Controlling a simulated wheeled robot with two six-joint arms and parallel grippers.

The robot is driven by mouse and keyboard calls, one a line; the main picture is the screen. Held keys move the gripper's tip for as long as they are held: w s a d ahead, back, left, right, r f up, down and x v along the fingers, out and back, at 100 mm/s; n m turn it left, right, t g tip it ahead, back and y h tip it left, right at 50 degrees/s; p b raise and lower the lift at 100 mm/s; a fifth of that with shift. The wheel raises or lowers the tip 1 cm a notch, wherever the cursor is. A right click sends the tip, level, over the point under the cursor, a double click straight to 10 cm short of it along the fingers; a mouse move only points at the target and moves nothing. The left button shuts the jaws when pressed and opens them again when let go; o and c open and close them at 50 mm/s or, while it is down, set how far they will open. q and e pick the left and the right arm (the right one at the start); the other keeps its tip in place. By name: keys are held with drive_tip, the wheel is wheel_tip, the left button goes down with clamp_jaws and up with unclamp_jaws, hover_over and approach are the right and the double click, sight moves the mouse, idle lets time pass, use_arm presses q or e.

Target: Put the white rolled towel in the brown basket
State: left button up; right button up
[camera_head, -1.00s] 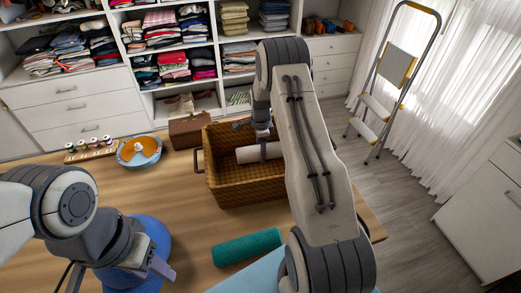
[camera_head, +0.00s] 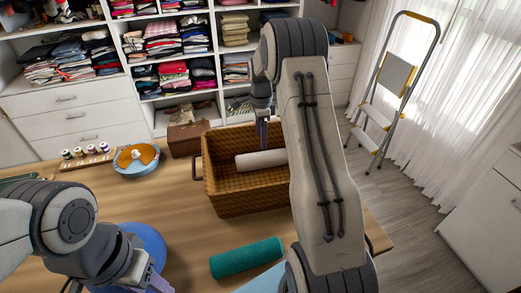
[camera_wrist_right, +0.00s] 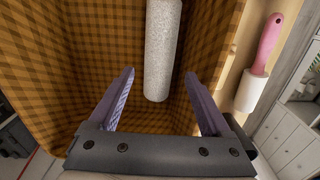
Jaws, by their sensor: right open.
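The white rolled towel (camera_head: 262,160) lies inside the brown basket (camera_head: 248,200), and its right end is hidden behind my right arm. In the right wrist view the towel (camera_wrist_right: 161,50) is in the basket (camera_wrist_right: 85,60), beyond my fingertips. My right gripper (camera_wrist_right: 160,85) is open and empty, with its fingers apart and clear of the towel. In the head view my right gripper (camera_head: 263,135) is above the basket, partly hidden by its own arm. My left gripper (camera_head: 150,282) is low at the left, over a blue round object, and its fingers are only partly visible.
A teal roll (camera_head: 246,257) lies on the wooden table in front of the basket. A blue and orange bowl (camera_head: 136,160), a rack of small jars (camera_head: 87,157) and a brown box (camera_head: 187,138) are behind. A pink-handled object (camera_wrist_right: 266,50) lies beside the basket.

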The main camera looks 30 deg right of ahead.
drive_tip(key=s+a+r+n, duration=0.3)
drive_tip(key=s+a+n, duration=0.15)
drive_tip(key=a, duration=0.35)
drive_tip(key=s+a+r+n, duration=0.3)
drive_tip(key=a+n, duration=0.2)
drive_tip(key=a, duration=0.3)
drive_tip(key=s+a+r+n, duration=0.4)
drive_tip(key=a, duration=0.4)
drive_tip(key=s+a+n, duration=0.3)
drive_tip(key=s+n, duration=0.5)
drive_tip(key=s, duration=0.3)
drive_tip(key=s+a+n+y, duration=0.1)
drive_tip(key=s+a+n, duration=0.3)
drive_tip(key=s+n, duration=0.3)
drive_tip(key=s, duration=0.4)
drive_tip(key=shift+a+f+n, duration=0.25)
drive_tip(key=shift+f+n, duration=0.1)
drive_tip(key=shift+f, duration=0.05)
